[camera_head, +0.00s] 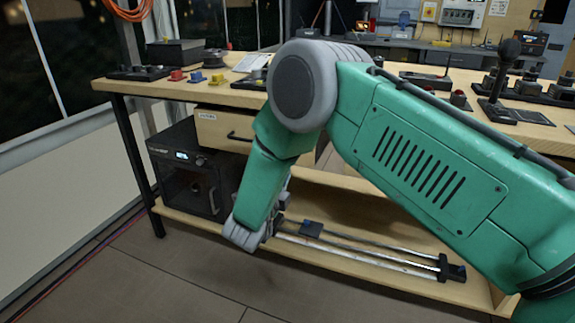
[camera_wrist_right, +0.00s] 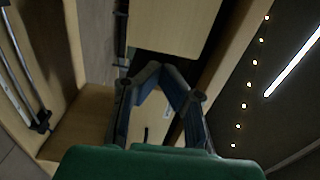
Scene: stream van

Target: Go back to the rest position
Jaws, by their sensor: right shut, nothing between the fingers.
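My right arm enters the head view from the right. Its green upper link crosses in front of the workbench, and its forearm hangs down in front of the drawer. The right gripper cannot be made out clearly in the head view. In the right wrist view, the right gripper (camera_wrist_right: 165,72) has its dark fingers angled together at the tips, shut, with nothing held between them. My left gripper and left arm are not in view.
The wooden workbench (camera_head: 190,93) carries red, yellow and blue blocks, a dark case (camera_head: 175,52) and a microphone (camera_head: 506,60). A drawer (camera_head: 222,130) hangs underneath. The front floor is clear.

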